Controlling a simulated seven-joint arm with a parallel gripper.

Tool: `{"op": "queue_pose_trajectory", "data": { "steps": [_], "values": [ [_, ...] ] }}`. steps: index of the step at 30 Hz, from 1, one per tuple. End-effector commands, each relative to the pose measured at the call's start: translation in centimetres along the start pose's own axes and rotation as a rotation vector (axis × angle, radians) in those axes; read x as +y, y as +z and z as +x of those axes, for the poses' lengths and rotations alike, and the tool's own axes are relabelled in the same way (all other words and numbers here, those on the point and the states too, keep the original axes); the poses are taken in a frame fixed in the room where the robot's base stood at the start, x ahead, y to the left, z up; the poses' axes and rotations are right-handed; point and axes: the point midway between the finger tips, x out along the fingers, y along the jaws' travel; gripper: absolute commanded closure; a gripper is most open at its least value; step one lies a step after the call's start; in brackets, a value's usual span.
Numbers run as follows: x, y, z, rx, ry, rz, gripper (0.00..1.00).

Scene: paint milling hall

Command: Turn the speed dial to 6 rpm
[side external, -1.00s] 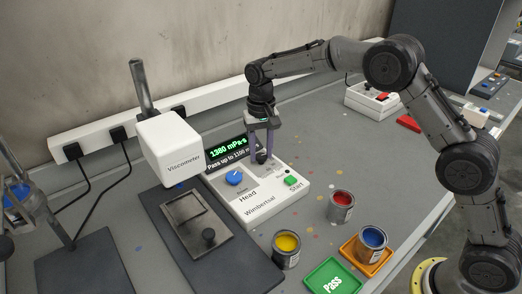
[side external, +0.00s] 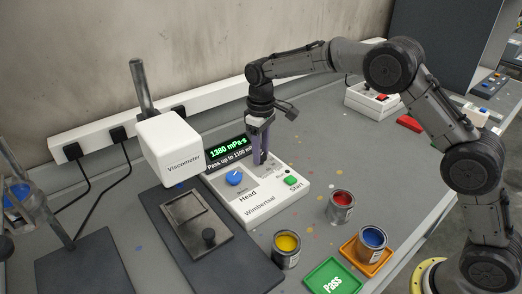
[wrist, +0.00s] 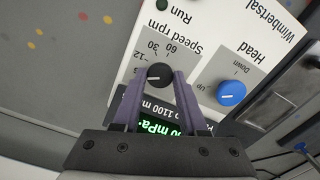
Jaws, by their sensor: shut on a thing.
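The black speed dial (wrist: 160,73) sits on the white control box (side external: 270,206) under the label "Speed rpm". My gripper (wrist: 157,82) is shut on the dial, one purple finger on each side. The 30 and 60 labels are clear of the fingers. In the side view my gripper (side external: 260,158) points down at the box and its fingers hide most of the dial.
The white viscometer head (side external: 170,148) stands left. Yellow (side external: 287,250), red (side external: 341,206) and blue (side external: 371,244) paint cans stand in front.

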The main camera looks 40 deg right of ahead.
Motion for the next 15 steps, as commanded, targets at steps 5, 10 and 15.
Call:
{"op": "queue_pose_trajectory", "data": {
  "steps": [5,10,15],
  "values": [
    [0.02,-0.04,-0.17,0.003,0.001,-0.033,1.0],
    [0.02,-0.05,-0.18,0.003,0.001,-0.043,1.0],
    [0.02,-0.06,-0.19,0.003,0.001,-0.044,1.0]
  ]
}}
